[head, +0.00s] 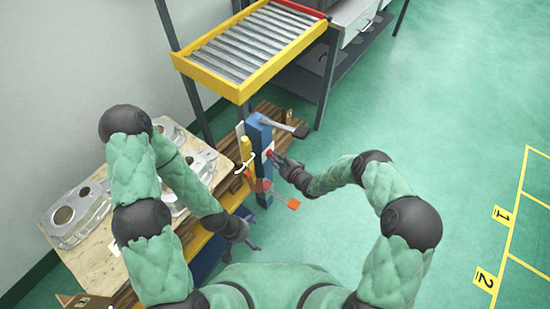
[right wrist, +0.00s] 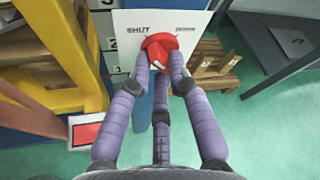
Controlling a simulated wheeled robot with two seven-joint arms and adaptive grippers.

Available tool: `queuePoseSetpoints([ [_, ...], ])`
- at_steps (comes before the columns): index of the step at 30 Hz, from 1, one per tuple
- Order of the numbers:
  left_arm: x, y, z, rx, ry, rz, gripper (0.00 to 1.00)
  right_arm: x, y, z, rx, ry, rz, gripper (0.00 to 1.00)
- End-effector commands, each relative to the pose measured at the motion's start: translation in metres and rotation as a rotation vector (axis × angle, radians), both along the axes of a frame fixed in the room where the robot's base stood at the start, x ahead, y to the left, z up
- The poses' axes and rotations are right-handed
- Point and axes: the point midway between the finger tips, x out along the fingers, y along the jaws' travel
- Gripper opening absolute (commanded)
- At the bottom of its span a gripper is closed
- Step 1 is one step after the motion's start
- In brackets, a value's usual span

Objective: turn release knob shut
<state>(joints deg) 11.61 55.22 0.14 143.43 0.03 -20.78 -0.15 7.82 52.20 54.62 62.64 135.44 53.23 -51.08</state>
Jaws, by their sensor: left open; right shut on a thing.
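The release knob is red and sits on a white label plate (right wrist: 190,22) marked SHUT on its left side; the right-hand word is too small to read. My right gripper (head: 276,160) is shut on the red knob (right wrist: 162,50), its fingers around the knob's near side. In the head view the knob (head: 269,153) is small on the blue post (head: 257,132), partly behind the fingers. My left gripper (head: 248,240) is open and empty, low beside the table, apart from the post.
A yellow roller tray (head: 184,63) stands above the post. Orange flags (head: 293,203) stick out below. A wooden table (head: 98,262) with metal castings (head: 78,215) is at left.

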Motion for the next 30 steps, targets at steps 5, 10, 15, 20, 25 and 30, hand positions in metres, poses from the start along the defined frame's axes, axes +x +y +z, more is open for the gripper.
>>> queuePoseSetpoints([
  [5,0.0000,0.0000,-0.0002,0.000,0.000,0.000,1.00,-0.0010,0.0005,-0.0014,-0.040,-0.054,0.001,0.00],
  [10,0.0000,0.0000,-0.0002,0.000,0.000,0.000,1.00,-0.0012,0.0006,-0.0018,-0.059,-0.080,0.001,0.00],
  [15,0.0000,0.0000,-0.0002,0.000,0.000,0.000,1.00,-0.0013,0.0006,-0.0019,-0.066,-0.088,0.002,0.00],
  [20,0.0000,0.0000,-0.0002,0.000,0.000,0.000,1.00,-0.0013,0.0007,-0.0020,-0.066,-0.088,0.002,0.00],
  [25,0.0000,0.0000,-0.0002,0.000,0.000,0.000,1.00,-0.0013,0.0008,-0.0019,-0.067,-0.088,0.003,0.31],
  [30,0.0000,0.0000,-0.0002,0.000,0.000,0.000,1.00,-0.0010,0.0007,-0.0015,-0.065,-0.088,0.002,0.44],
])
